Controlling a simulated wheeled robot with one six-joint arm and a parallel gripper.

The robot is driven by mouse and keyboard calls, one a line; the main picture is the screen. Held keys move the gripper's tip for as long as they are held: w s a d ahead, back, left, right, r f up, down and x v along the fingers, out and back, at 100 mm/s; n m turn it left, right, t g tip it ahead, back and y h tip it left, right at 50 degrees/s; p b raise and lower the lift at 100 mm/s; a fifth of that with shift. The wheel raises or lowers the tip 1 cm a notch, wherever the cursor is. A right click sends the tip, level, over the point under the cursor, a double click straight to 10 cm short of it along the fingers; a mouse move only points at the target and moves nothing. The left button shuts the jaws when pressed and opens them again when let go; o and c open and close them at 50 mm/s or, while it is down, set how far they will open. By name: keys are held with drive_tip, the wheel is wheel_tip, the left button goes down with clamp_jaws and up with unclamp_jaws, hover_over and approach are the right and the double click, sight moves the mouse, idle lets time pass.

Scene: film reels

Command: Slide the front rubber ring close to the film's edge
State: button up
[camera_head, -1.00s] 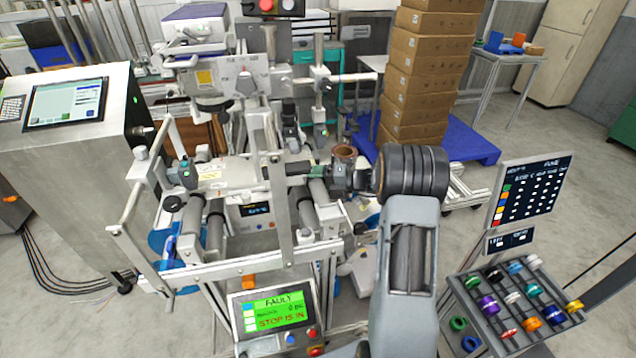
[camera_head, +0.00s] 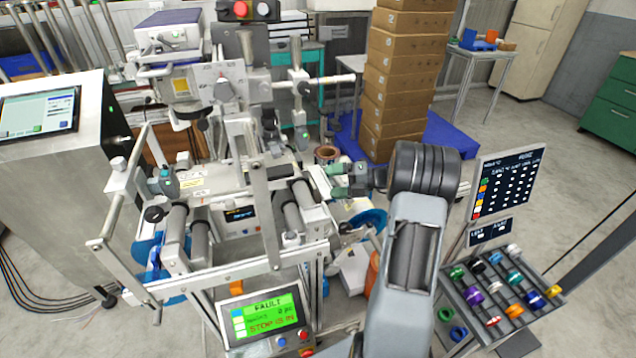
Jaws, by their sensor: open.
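My gripper (camera_head: 338,181) is at the middle right of the machine. Its two greenish fingers point left and stand apart, with nothing seen between them. A copper-brown film roll (camera_head: 327,154) shows just behind and above the fingers. A blue disc (camera_head: 368,220) is below the gripper, partly covered by machine parts. Another blue disc (camera_head: 146,258) is at the machine's lower left. I cannot make out a rubber ring on the machine; it is too small or hidden behind the gripper and frame.
The machine's metal uprights (camera_head: 262,195) and rollers (camera_head: 300,204) stand close left of my gripper. A control panel (camera_head: 264,318) shows "FAULT". A rack (camera_head: 468,306) of coloured rings is at lower right. Stacked boxes (camera_head: 398,90) stand behind.

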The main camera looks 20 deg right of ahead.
drive_tip(key=v, duration=0.3)
drive_tip(key=shift+s+d, duration=0.1)
idle(0.6)
